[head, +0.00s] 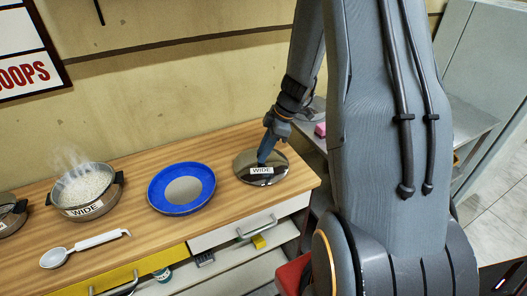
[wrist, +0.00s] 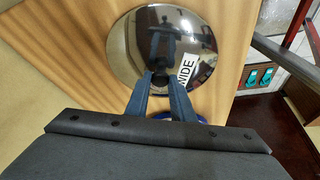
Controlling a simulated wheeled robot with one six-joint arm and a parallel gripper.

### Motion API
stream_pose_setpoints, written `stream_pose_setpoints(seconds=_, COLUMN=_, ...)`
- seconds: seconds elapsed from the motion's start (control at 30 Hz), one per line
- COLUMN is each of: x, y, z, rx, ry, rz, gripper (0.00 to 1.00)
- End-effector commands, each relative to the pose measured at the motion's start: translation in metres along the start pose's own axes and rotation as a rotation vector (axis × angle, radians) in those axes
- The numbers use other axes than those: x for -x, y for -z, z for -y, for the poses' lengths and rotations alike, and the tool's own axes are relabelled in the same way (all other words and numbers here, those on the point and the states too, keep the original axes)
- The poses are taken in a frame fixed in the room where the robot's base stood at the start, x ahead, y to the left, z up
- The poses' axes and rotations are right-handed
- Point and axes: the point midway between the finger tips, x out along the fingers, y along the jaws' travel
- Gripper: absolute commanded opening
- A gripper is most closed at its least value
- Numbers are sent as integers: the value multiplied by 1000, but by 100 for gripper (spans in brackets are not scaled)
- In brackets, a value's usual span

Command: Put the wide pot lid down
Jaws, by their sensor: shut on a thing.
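The wide pot lid (head: 247,172) is a shiny metal disc with a "WIDE" label, at the right end of the wooden counter. In the wrist view the lid (wrist: 142,38) shows with its label to the right of my fingers. My gripper (head: 265,158) points down at the lid's middle and is shut on its knob. In the wrist view the fingers of my gripper (wrist: 161,84) meet at the knob, which they mostly hide. The lid looks level and at or very near the counter top; I cannot tell whether it touches.
A blue plate (head: 158,196) with a grey centre lies left of the lid. Further left are a steaming pot (head: 85,190) labelled "WIDE" with white contents and a white ladle (head: 90,244). The wooden counter (head: 225,212) is bare between plate and lid. Its right edge is close to the lid.

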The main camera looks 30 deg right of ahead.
Motion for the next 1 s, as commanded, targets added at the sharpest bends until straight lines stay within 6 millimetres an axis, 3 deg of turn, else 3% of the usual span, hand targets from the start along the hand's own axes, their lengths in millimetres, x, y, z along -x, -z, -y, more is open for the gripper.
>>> stream_pose_setpoints(seconds=0.03, x=-1, y=0, z=0, rx=0, ry=0, rz=0, gripper=25)
stream_pose_setpoints(seconds=0.13, x=0, y=0, z=0, rx=0, ry=0, rz=0, gripper=40)
stream_pose_setpoints(seconds=0.57, x=5, y=1, z=-1, rx=0, ry=-2, rz=0, gripper=40)
stream_pose_setpoints(seconds=1.0, x=80, y=0, z=-2, rx=1, ry=-6, rz=1, gripper=40)
